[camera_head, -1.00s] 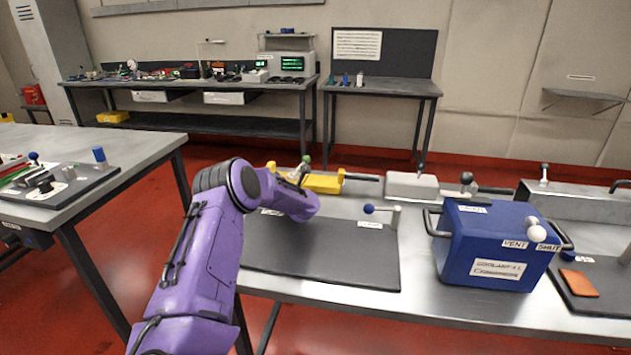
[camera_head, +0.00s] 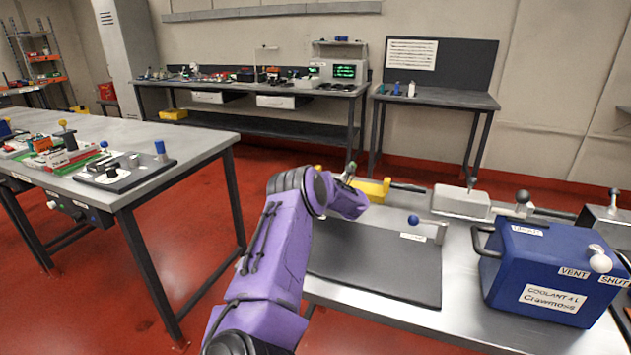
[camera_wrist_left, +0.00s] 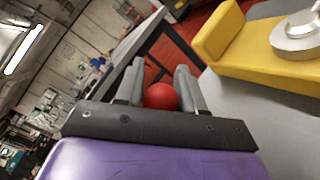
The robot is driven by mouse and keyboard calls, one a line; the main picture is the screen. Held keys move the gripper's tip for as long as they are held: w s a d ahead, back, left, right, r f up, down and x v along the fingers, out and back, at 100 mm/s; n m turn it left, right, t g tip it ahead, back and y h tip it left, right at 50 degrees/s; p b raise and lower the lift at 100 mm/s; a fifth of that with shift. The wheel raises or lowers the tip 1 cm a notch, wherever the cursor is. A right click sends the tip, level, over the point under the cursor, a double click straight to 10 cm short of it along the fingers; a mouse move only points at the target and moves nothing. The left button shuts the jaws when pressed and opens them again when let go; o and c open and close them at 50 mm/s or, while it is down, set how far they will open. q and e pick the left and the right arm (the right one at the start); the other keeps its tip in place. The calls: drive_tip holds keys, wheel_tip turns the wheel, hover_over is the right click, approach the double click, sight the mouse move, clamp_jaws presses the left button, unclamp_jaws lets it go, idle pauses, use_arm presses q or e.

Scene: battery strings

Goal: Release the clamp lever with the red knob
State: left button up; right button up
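In the left wrist view the red knob (camera_wrist_left: 161,96) sits between the two grey fingers of my left gripper (camera_wrist_left: 160,88), which appear to touch it on both sides. The lever below the knob is hidden. A yellow clamp body (camera_wrist_left: 270,45) with a silver round part (camera_wrist_left: 298,32) lies to the right of the fingers. In the head view my purple left arm reaches to the yellow clamp part (camera_head: 372,190) at the far edge of the bench; its gripper and the red knob are hidden behind the arm. My right gripper is in neither view.
A dark mat (camera_head: 375,265) lies on the bench before my arm, with a blue-knobbed lever (camera_head: 413,219) behind it. A blue coolant box (camera_head: 550,270) stands to the right. Another table (camera_head: 195,150) is at left.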

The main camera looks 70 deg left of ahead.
use_arm(q)
drive_tip(key=o, duration=0.3)
drive_tip(key=shift+s+a+r, duration=0.1)
drive_tip(key=shift+s+a, duration=0.1)
drive_tip(key=shift+a, duration=0.1)
drive_tip(key=shift+w+d, duration=0.15)
drive_tip(key=shift+d, duration=0.05)
drive_tip(key=v, duration=1)
drive_tip(key=shift+d+b, duration=0.15)
drive_tip(key=shift+b, duration=0.25)
